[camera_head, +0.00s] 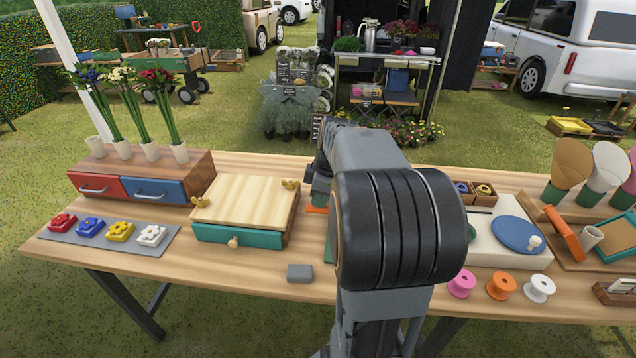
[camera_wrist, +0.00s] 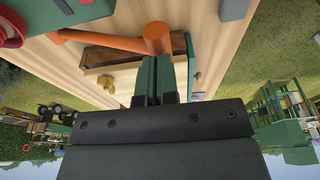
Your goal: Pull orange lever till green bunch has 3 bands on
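The orange lever (camera_wrist: 158,38) shows in the wrist view as an orange rod with a thick round end. My gripper (camera_wrist: 155,62) has its two green fingers close together, with their tips right at that end; contact is unclear. In the head view my arm hides the gripper and most of the lever; a small orange part (camera_head: 316,210) shows left of the arm. A red ring-shaped part (camera_wrist: 10,28) with green inside sits at the wrist view's upper left. I cannot make out the green bunch or any bands on it.
A wooden box with a teal drawer (camera_head: 238,236) stands left of my arm, with a grey block (camera_head: 300,273) in front. Right are a blue turntable (camera_head: 517,234) and pink, orange and white spools (camera_head: 500,287). Flower vases (camera_head: 151,151) stand at the left back.

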